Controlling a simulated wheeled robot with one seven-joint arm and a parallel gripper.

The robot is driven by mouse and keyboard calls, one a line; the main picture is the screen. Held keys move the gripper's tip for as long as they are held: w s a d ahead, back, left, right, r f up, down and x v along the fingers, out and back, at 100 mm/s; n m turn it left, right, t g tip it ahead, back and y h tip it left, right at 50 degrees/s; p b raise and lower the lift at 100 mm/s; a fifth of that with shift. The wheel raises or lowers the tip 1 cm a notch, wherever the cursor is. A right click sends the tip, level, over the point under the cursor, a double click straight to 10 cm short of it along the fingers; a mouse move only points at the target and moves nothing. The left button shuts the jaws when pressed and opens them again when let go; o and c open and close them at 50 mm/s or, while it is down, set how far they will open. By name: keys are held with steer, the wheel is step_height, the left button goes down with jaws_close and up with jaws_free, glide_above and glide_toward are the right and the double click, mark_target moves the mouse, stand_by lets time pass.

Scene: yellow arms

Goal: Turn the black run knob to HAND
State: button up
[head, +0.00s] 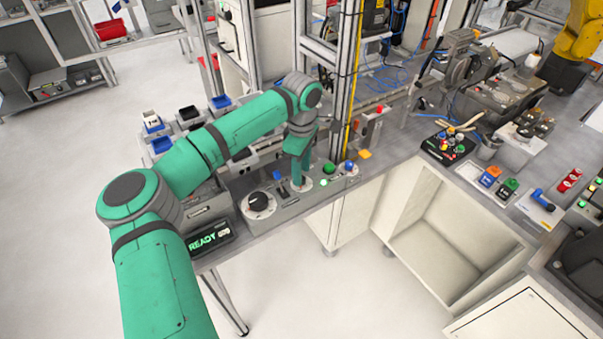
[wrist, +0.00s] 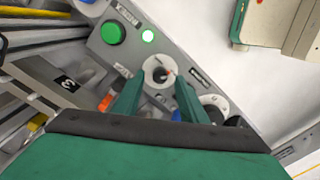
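My gripper (head: 300,178) points down at the grey control panel (head: 232,187). In the wrist view its two green fingers (wrist: 158,92) are apart. A pale round dial (wrist: 160,72) lies ahead of and between the fingertips. The dial's pale rim (head: 304,188) shows under my gripper in the head view. A larger black knob (head: 258,201) on a white round plate is left of my gripper, clear of it. Labels are too small to read.
A green button (head: 328,169), a lit green lamp (head: 323,183) and a blue button (head: 348,166) are right of my gripper. A black lever (head: 283,191) is close on its left. A READY display (head: 209,237) is at the panel's left. An upright metal post stands behind.

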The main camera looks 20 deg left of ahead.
steer(key=shift+f, duration=0.85)
jaws_close()
